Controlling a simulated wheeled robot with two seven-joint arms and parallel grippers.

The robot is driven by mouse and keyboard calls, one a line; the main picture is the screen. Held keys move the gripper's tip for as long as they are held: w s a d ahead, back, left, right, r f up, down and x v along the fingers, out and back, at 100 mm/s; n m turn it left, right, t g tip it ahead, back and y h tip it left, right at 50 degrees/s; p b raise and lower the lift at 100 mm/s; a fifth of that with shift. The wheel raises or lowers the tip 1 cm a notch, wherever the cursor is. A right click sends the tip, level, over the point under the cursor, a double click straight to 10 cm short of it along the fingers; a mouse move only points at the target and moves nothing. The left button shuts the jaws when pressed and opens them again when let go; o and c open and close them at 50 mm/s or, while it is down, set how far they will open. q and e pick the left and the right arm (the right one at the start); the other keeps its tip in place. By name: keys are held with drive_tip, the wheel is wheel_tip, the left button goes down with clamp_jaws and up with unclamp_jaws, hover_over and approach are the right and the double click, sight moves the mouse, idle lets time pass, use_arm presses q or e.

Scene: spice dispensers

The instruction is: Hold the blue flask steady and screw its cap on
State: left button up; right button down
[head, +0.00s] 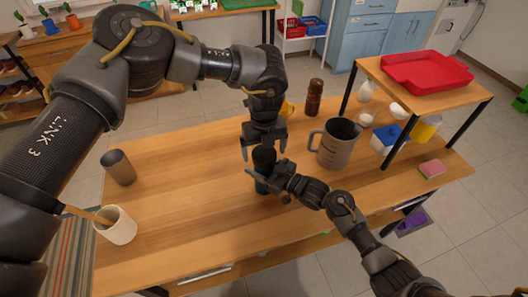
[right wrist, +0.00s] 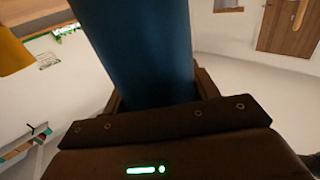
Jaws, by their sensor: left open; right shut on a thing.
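The dark blue flask (head: 263,160) stands upright near the middle of the wooden table; its blue side also fills the centre of the right wrist view (right wrist: 145,45). My right gripper (head: 264,178) is shut around the flask from the side, with its fingers on both sides of it in the right wrist view (right wrist: 155,92). My left gripper (head: 263,148) points down over the flask's top, open, one finger on each side. The cap cannot be made out; the left gripper and the dark shading hide the top.
A large grey mug (head: 338,145) stands close to the right of the flask, with a brown bottle (head: 314,98) behind. A raised shelf with a red tray (head: 426,71) is at the right. A metal cup (head: 118,167) and white mug (head: 116,226) stand at the left. The table's left-centre is clear.

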use_arm(q)
wheel_tip(320, 180, up, 11)
idle(0.3)
drive_tip(key=shift+f, duration=0.1)
use_arm(e)
drive_tip(key=shift+c, duration=1.8)
unclamp_jaws()
use_arm(q)
wheel_tip(320, 180, down, 2)
drive_tip(key=shift+f+b, duration=0.1)
drive_tip(key=shift+b, duration=0.9)
use_arm(e)
drive_tip(key=v, duration=1.1)
drive_tip(key=shift+a, duration=0.1)
